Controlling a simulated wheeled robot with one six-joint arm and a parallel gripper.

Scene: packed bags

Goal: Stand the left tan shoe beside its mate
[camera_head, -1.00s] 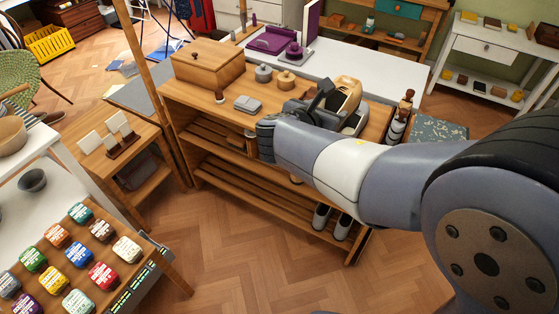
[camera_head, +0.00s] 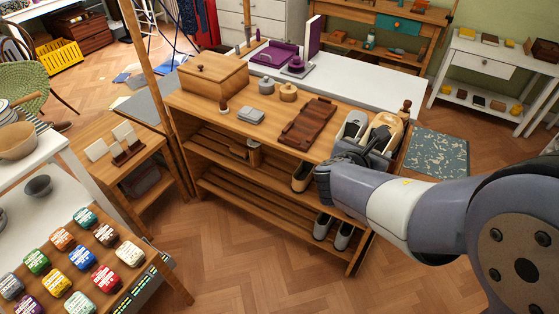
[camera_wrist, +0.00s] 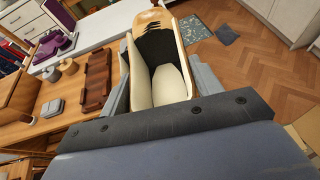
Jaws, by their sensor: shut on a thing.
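My gripper (camera_head: 365,150) is shut on a tan shoe (camera_head: 385,132), with a grey finger on each side of it. The shoe is at the right end of the wooden bench top; I cannot tell whether it touches the wood. In the wrist view the held tan shoe (camera_wrist: 170,50) has its opening towards me, with a cream inside and dark lacing, toe pointing away. Another tan shoe (camera_head: 302,177) stands on the bench's upper shelf, left of my wrist and partly hidden under the top.
The bench (camera_head: 215,115) carries a brown tray (camera_head: 308,122), a wooden box (camera_head: 213,75), small lidded pots and a grey folded cloth (camera_head: 250,116). Grey shoes (camera_head: 323,226) stand on the lower shelf. A wooden post (camera_head: 407,106) rises at the bench's right end. Floor in front is clear.

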